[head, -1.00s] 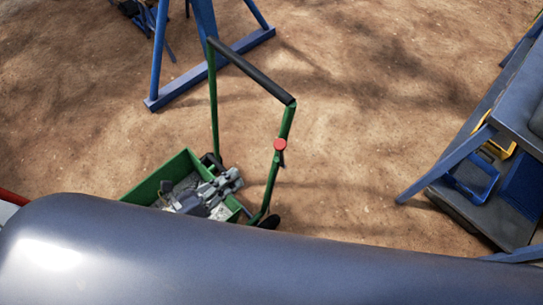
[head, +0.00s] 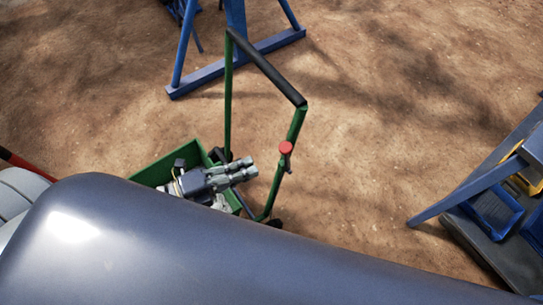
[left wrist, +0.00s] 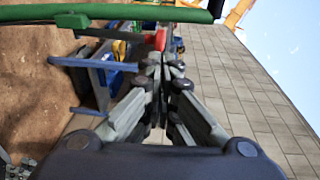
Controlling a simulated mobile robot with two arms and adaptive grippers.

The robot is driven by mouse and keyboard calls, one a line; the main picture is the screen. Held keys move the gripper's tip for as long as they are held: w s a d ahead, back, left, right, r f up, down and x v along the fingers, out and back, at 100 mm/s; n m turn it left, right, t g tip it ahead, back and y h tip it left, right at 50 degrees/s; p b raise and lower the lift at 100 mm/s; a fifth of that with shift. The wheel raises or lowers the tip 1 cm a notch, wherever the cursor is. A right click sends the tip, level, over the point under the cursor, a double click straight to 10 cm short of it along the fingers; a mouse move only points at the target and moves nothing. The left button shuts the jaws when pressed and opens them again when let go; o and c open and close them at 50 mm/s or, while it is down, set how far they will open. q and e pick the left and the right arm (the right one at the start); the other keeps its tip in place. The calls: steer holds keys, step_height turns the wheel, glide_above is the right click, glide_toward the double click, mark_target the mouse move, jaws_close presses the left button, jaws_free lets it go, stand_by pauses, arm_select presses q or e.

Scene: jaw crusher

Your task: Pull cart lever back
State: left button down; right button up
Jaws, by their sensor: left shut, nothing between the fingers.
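The green cart (head: 150,172) stands on the dirt, with a tall green handle frame and a black grip bar (head: 265,68). The cart lever is a red knob (head: 285,148) with a short dark part beneath it, on the right handle post. My left gripper (head: 254,168) is over the cart's box, left of and slightly below the knob, with a gap between them. In the left wrist view, its fingers (left wrist: 165,62) are together and empty, and the red knob (left wrist: 160,38) shows just past the tips. The green post (left wrist: 120,12) crosses the top there. My right gripper is not in view.
A blue steel frame (head: 235,60) stands behind the cart. A dark bench with blue legs (head: 470,190) and blue and yellow bins is at the right. Open dirt lies between cart and bench. My own body hides the cart's lower front.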

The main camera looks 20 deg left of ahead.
mark_target(285, 154)
arm_select(q)
steer(key=x, duration=0.5)
steer(key=shift+w+d, duration=0.15)
steer(key=shift+d, duration=0.05)
steer(key=shift+x, duration=0.8)
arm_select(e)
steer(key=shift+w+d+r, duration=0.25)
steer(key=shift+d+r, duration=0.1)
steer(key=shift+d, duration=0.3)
